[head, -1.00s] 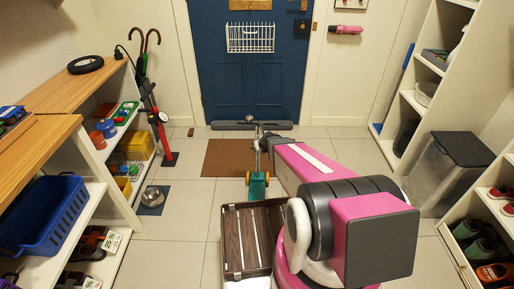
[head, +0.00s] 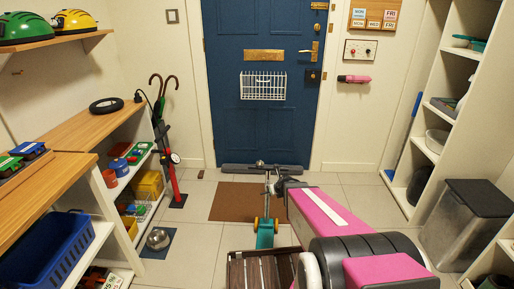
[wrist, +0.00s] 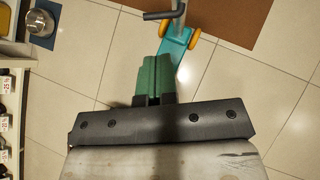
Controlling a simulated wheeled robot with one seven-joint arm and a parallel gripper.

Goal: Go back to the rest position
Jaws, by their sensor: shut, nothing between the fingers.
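My gripper shows in the wrist view as two green fingers (wrist: 158,78) pressed together, with nothing between them. In the head view my pink arm reaches forward from the lower right, and the fingers cannot be made out clearly. Below and beyond the fingers in the wrist view is a teal scooter (wrist: 176,42) with yellow wheels. The scooter also shows in the head view (head: 265,236), standing on the floor just left of my arm's far end.
A slatted dark bench (head: 252,272) is close in front. A shelf unit with a blue basket (head: 52,252) lines the left. A grey bin (head: 468,222) and tall shelves stand right. A brown mat (head: 237,202) lies before the blue door (head: 262,110). Tiled floor is open between.

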